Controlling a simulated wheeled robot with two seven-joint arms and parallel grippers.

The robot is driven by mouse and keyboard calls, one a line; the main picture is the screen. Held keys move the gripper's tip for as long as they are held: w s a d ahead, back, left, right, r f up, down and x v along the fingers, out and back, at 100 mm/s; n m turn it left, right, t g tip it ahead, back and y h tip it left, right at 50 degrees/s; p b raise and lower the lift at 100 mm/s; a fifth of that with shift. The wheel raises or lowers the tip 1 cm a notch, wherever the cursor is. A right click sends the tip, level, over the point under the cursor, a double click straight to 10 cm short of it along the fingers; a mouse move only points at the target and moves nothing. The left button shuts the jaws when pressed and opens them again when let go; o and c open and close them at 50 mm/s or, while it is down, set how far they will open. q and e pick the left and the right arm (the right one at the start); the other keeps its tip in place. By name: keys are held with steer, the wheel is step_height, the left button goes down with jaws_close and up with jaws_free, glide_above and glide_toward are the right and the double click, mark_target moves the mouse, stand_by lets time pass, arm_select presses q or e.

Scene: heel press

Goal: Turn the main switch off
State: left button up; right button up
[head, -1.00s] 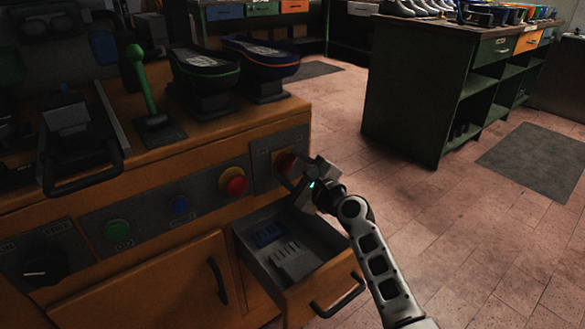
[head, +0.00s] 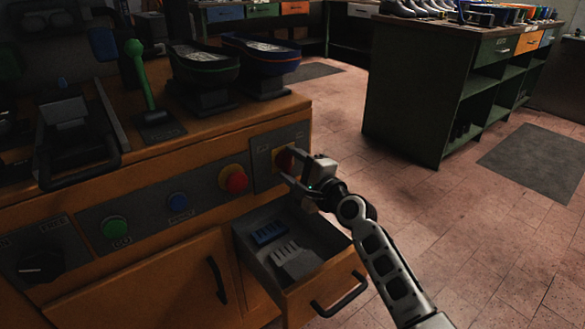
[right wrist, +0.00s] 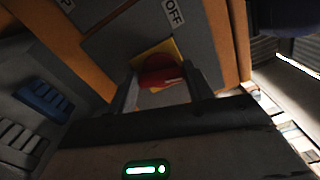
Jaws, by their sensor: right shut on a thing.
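The main switch is a red knob on a yellow plate (head: 284,160), at the right end of the machine's front panel. My right gripper (head: 289,168) is at the knob and partly covers it in the head view. In the right wrist view the red knob (right wrist: 160,72) sits between the two fingers (right wrist: 161,90), and the gripper is shut on it. An OFF label (right wrist: 173,12) shows on the grey plate beside the knob. The knob's exact angle is hard to tell. My left gripper is not in view.
An open drawer (head: 318,297) with a blue and a grey slotted piece juts out just below my right gripper. A red mushroom button (head: 234,179) is left of the switch, with blue (head: 178,201) and green (head: 115,227) buttons farther left. The floor to the right is clear.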

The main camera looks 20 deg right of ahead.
steer(key=n, duration=0.3)
steer(key=shift+f+n+b, duration=0.15)
steer(key=shift+n+b, duration=0.15)
steer(key=shift+n, duration=0.1)
steer(key=n, duration=0.2)
steer(key=shift+n, duration=0.4)
steer(key=n, duration=0.4)
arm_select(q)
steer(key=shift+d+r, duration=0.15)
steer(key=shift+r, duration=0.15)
arm_select(e)
steer(key=shift+f+n, duration=0.1)
steer(key=shift+n, duration=0.6)
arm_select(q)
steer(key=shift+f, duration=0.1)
arm_select(e)
steer(key=shift+d, duration=0.1)
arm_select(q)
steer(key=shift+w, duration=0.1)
arm_select(e)
steer(key=o, duration=1)
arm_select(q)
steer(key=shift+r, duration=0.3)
arm_select(e)
steer(key=shift+s, duration=0.1)
